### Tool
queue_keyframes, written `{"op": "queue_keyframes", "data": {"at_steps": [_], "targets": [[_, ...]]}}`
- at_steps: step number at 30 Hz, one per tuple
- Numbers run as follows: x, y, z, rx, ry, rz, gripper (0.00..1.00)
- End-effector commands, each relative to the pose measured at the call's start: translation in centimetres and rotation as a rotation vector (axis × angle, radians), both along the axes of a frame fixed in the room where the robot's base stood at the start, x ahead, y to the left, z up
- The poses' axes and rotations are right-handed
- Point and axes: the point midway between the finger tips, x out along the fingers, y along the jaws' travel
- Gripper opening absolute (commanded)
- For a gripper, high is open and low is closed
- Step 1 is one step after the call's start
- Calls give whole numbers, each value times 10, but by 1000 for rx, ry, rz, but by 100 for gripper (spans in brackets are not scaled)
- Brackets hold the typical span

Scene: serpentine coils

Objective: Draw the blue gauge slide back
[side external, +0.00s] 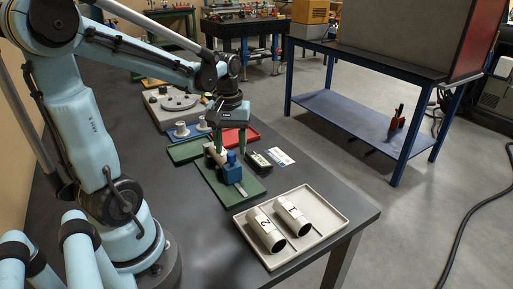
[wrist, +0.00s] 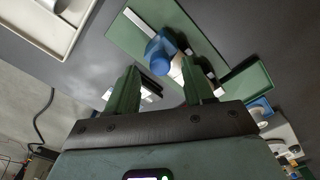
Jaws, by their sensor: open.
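The blue gauge slide (side external: 233,173) is a block with a rounded knob on top. It sits on a pale rail on the green base plate (side external: 212,183), in front of my gripper. The wrist view shows the rounded blue part (wrist: 160,50) just beyond the fingers, on the green plate (wrist: 205,32). A pale cylindrical part stands beside the slide (side external: 212,155). My gripper (side external: 231,146) points down behind the slide; its two green fingers are apart in the wrist view (wrist: 163,80), with nothing held between them. Contact with the slide cannot be told.
A white tray (side external: 334,221) holds two pale tubes marked 1 and 2 at the front. A black box (side external: 258,162) and a card (side external: 281,156) lie right of the plate. A red tray (side external: 248,136) and green tray (side external: 180,152) lie behind.

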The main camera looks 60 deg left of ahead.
Motion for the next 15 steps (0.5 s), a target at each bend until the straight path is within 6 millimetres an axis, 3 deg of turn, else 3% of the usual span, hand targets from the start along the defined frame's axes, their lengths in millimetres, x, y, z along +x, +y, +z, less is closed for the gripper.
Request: {"op": "queue_keyframes", "data": {"at_steps": [6,15], "targets": [[0,0,-19,0,0,-1,52],[0,0,-24,0,0,-1,52]]}}
